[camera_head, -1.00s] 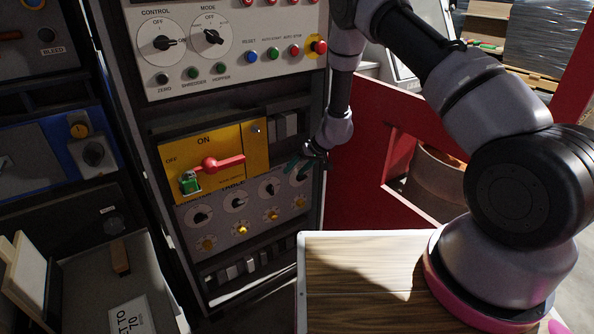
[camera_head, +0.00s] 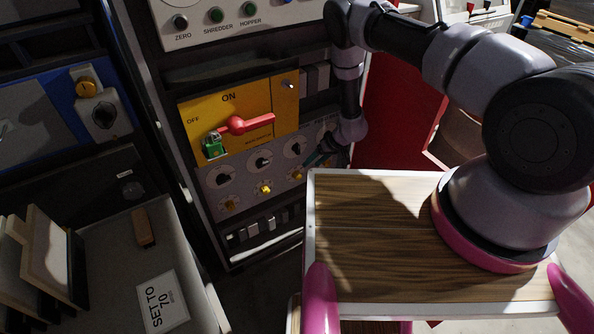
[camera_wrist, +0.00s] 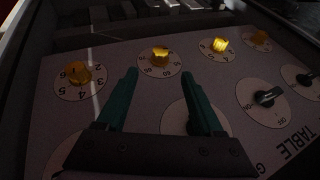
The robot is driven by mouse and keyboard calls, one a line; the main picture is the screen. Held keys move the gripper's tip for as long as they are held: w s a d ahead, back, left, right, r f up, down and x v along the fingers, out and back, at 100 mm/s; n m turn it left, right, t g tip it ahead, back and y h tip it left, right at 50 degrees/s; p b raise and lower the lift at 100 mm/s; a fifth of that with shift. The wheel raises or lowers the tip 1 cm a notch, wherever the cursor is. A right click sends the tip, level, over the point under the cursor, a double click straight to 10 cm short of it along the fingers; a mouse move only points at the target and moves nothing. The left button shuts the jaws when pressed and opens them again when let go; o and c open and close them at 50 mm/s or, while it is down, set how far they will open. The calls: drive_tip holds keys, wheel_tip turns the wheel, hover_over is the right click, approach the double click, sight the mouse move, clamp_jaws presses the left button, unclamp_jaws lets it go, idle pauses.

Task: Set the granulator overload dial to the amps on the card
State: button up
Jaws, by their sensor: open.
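The card (camera_head: 162,302) reading "SET TO 70", with small print under it, lies in the grey tray at lower left. A dial panel (camera_head: 245,199) has black knobs above and yellow knobs below. In the wrist view a yellow knob (camera_wrist: 160,57) on a white scale with two-digit numbers lies just beyond my fingertips. Another yellow knob (camera_wrist: 78,75) has single digits around it. I cannot read which dial is the granulator's or its setting. My gripper (camera_wrist: 160,75) is open and empty, with green fingers spread before the panel; it also shows at the panel's right (camera_head: 318,158).
Above the dials is a yellow switch plate (camera_head: 190,105) with a red handle (camera_head: 245,124) and a green padlock-like piece (camera_head: 214,146). A wood-topped surface (camera_head: 365,220) stands in front on the right. Framed boards (camera_head: 47,255) stand in the tray at left.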

sight(300, 175)
drive_tip(key=x, duration=1)
drive_tip(key=shift+a, duration=0.2)
clamp_jaws()
